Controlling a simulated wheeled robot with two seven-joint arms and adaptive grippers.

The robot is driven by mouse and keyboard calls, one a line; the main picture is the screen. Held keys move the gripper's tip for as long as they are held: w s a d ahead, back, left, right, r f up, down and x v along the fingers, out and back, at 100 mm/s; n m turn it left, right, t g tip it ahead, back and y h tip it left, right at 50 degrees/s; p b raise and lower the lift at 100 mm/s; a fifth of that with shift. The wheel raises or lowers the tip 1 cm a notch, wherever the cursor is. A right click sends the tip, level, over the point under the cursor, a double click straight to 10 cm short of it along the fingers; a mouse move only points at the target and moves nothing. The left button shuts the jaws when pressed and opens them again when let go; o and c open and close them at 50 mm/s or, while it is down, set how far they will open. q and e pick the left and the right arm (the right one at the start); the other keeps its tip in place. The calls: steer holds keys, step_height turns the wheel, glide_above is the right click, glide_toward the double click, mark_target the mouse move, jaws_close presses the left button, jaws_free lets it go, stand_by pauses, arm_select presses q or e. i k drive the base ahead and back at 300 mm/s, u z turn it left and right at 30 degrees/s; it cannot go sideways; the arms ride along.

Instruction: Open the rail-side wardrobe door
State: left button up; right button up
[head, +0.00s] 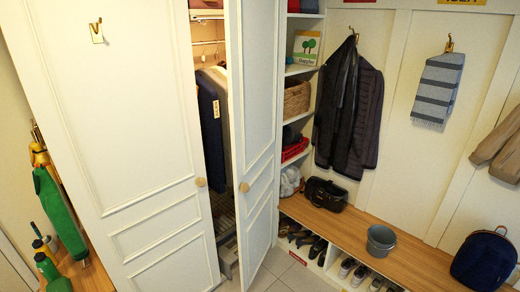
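The white wardrobe has two panelled doors. The left door (130,140) looks shut, with a round wooden knob (201,182) at its right edge. The right door (257,110) stands partly open, swung outward, with a round knob (244,187) near its free edge. Through the gap I see a clothes rail (207,42) with a dark blue garment (210,115) and a grey one hanging from it. The left door hides the rest of the inside, so I cannot tell how far the rail runs. Neither of my grippers is in view.
A bench (400,240) along the right wall holds a black bag (326,194), a grey bucket (381,241) and a navy backpack (484,262), with shoes below. Coats hang above. Green and yellow items (60,210) stand at the left. The tiled floor (285,275) before the open door is clear.

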mark_target(251, 27)
steer(key=z, duration=0.4)
steer(key=i, duration=0.85)
steer(key=u, duration=0.15)
